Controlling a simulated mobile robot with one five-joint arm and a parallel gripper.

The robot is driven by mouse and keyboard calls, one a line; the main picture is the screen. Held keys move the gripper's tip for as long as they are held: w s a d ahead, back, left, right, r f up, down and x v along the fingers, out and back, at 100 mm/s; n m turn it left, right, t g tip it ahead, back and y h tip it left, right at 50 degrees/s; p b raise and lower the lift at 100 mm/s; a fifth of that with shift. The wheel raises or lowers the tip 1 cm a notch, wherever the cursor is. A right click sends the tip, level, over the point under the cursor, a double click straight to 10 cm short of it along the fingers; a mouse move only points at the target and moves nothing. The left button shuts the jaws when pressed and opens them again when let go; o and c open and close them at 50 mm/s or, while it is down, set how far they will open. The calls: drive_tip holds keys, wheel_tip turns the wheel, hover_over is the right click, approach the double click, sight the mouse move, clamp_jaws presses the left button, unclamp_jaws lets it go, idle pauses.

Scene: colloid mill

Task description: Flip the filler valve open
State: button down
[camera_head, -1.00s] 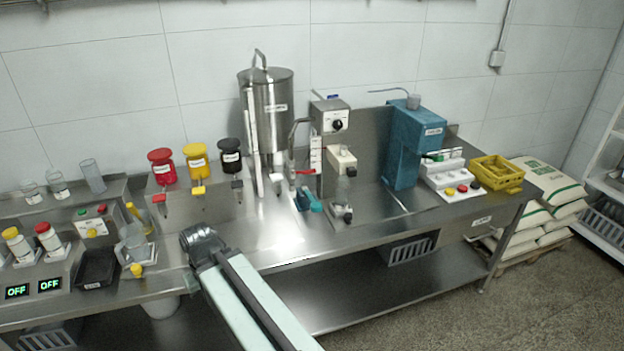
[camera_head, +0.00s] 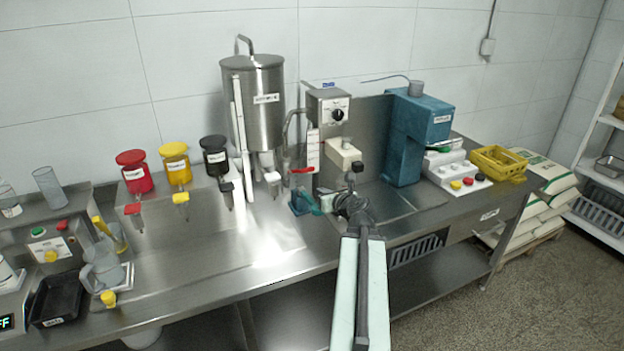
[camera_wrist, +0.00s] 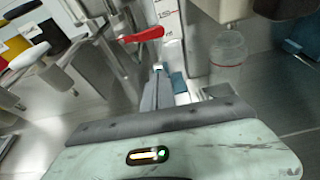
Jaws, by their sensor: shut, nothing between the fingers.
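The red valve lever (camera_head: 302,171) sits beside a white graduated panel (camera_head: 312,150), between the steel hopper (camera_head: 262,115) and the grey control box with a dial. In the head view my dark wrist is in front of the bench, below and to the right of the lever. The fingertips are hard to make out there.
A beige block (camera_head: 343,153) juts out right of the lever; a clear bottle (camera_wrist: 228,50) stands below it in the wrist view. Red, yellow and black dispensers (camera_head: 175,163) are left, a blue machine (camera_head: 415,135) right.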

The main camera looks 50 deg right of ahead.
sight(308, 170)
drive_tip(key=shift+d, duration=0.15)
drive_tip(key=shift+w+d+f, duration=0.15)
drive_tip(key=shift+w+f, duration=0.05)
drive_tip(key=shift+w, duration=0.05)
drive_tip(key=b+x, duration=0.4)
drive_tip(key=x, duration=0.6)
drive_tip(key=r+p, duration=0.4)
drive_tip(key=shift+s+r+p, duration=0.2)
drive_tip(key=shift+s+p, duration=0.15)
drive_tip(key=shift+s, duration=0.05)
